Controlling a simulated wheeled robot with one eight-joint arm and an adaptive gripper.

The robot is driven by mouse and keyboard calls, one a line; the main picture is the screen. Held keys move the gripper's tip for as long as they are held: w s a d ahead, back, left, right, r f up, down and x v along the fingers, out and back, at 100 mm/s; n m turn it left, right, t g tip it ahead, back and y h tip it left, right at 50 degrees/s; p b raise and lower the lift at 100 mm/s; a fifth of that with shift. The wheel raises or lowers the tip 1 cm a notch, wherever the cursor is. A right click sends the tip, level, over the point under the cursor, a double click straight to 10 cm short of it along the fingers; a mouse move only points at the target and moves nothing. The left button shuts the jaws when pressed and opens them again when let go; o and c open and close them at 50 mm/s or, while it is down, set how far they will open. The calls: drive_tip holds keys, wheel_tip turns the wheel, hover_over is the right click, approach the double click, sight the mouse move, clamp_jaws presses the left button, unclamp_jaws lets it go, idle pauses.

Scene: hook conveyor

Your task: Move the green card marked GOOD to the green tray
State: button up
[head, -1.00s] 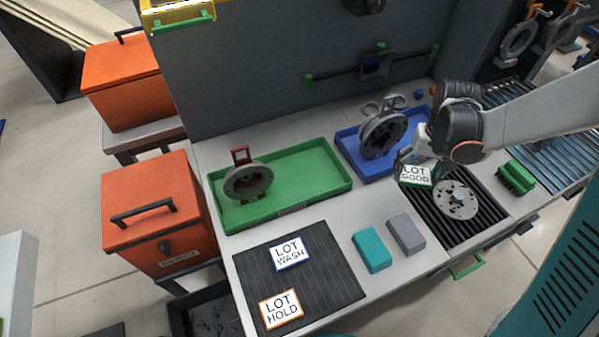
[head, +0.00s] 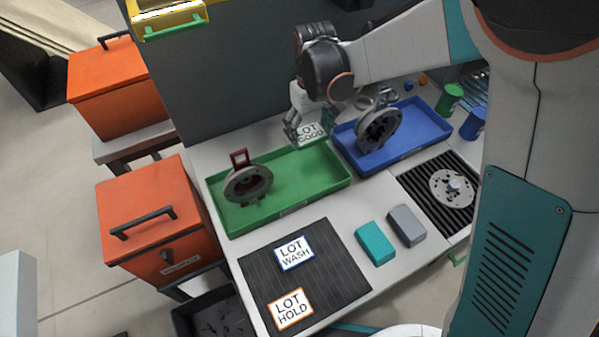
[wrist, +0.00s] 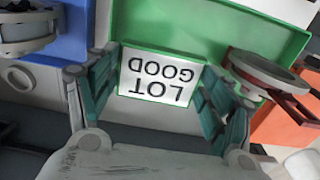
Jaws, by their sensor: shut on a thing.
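The white card with a green edge, marked LOT GOOD (head: 311,133), is held by my gripper (head: 307,127). It shows upside down between the teal fingers in the wrist view (wrist: 158,70). The gripper is shut on it, fingers on both sides. In the head view the card appears raised near the back right edge of the green tray (head: 315,180); its exact height is hard to tell. The green tray holds a dark ring part with a red bracket (head: 247,184) at its left. The tray also shows behind the card in the wrist view (wrist: 205,25).
A blue tray (head: 425,125) with a grey ring part (head: 378,128) stands right of the green tray. In front lies a dark mat (head: 335,255) with LOT WASH (head: 294,252) and LOT HOLD (head: 291,308) cards. The green tray's right half is clear.

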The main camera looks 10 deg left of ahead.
sight(311, 135)
wheel_tip(311, 135, down, 16)
drive_tip(key=b, duration=0.4)
drive_tip(key=shift+r, duration=0.1)
drive_tip(key=o, duration=0.9)
wheel_tip(311, 135, up, 12)
drive_tip(key=p, duration=0.3)
drive_tip(key=shift+d, duration=0.15)
